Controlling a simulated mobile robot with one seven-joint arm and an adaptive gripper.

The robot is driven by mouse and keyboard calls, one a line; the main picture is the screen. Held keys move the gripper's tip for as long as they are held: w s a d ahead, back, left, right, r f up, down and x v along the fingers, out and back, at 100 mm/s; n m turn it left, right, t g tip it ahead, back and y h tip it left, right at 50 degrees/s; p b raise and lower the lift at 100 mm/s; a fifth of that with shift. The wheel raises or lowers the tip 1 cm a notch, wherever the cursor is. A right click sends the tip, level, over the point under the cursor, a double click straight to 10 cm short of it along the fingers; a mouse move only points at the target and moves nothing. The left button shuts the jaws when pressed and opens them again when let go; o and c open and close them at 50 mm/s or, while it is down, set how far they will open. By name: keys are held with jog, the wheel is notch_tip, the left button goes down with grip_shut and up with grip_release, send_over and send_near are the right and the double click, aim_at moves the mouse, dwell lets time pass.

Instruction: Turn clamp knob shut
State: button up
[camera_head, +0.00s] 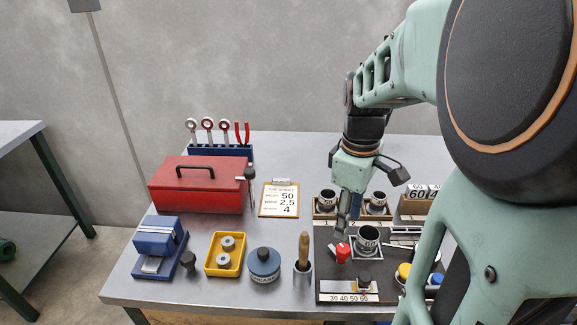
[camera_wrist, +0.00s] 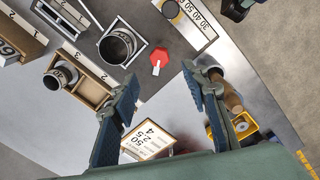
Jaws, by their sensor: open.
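The clamp knob (camera_head: 343,252) is a small red knob with a white pointer, on the dark mat (camera_head: 325,270) left of a dark cup. In the wrist view the red knob (camera_wrist: 159,56) lies just beyond my fingertips and between their lines, its white pointer towards me. My gripper (camera_head: 346,222) points down above the knob. In the wrist view the two dark fingers of my gripper (camera_wrist: 160,80) are spread wide with nothing between them. No contact with the knob shows.
The cup (camera_head: 367,241) stands in a square frame close right of the knob. A wooden-handled tool (camera_head: 304,250) stands to the left. A wooden box (camera_head: 325,213) with cups is behind. A scale strip (camera_head: 347,298) lies in front. My arm hides the table's right side.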

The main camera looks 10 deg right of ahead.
aim_at(344, 248)
notch_tip(344, 248, down, 10)
jog(key=shift+w+d+r+b, duration=0.15)
jog(key=shift+r+b, duration=0.05)
jog(key=shift+b, duration=0.25)
grip_shut()
